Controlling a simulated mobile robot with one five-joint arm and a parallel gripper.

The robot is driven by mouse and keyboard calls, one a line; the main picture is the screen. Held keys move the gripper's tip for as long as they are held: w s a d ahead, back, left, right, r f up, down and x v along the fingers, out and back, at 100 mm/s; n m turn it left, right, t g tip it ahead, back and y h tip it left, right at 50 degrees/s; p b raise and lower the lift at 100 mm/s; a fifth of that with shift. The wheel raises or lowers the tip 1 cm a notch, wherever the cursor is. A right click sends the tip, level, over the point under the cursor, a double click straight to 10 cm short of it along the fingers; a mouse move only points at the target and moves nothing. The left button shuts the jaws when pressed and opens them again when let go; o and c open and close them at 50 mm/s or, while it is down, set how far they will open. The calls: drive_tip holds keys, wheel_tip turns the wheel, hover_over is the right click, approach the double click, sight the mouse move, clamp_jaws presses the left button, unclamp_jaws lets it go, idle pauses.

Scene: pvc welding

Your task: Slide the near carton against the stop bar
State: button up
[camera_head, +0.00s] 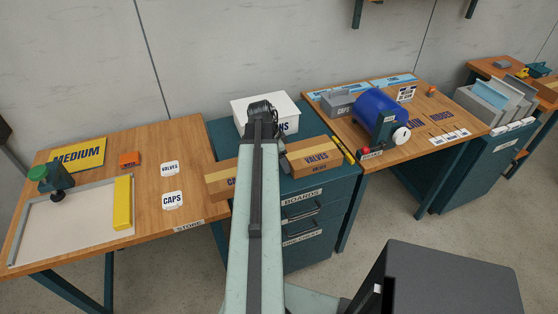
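Two brown cartons with tape along the top show beside my arm. The carton marked VALVES (313,161) sits on the teal drawer cabinet to the right of my arm. The other carton (221,181), its label partly hidden and starting with C, is on the left, near the left table's right edge. I cannot tell which one is nearer. A yellow bar (123,203) lies at the right side of the pale board, and a thin yellow-and-black bar (342,150) lies along the cabinet's right edge.
A white box (285,108) stands at the back of the cabinet (311,188). The left wooden table (195,145) holds a MEDIUM sign (78,154), VALVES and CAPS cards and a green-knobbed tool (50,178).

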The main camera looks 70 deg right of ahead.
sight(290, 157)
drive_tip(key=shift+s+d, duration=1.05)
drive_tip(key=shift+s, duration=0.25)
drive_tip(key=shift+w+a, duration=0.65)
drive_tip(key=shift+w, duration=0.15)
wheel_tip(290, 157, up, 10)
drive_tip(key=p, duration=1)
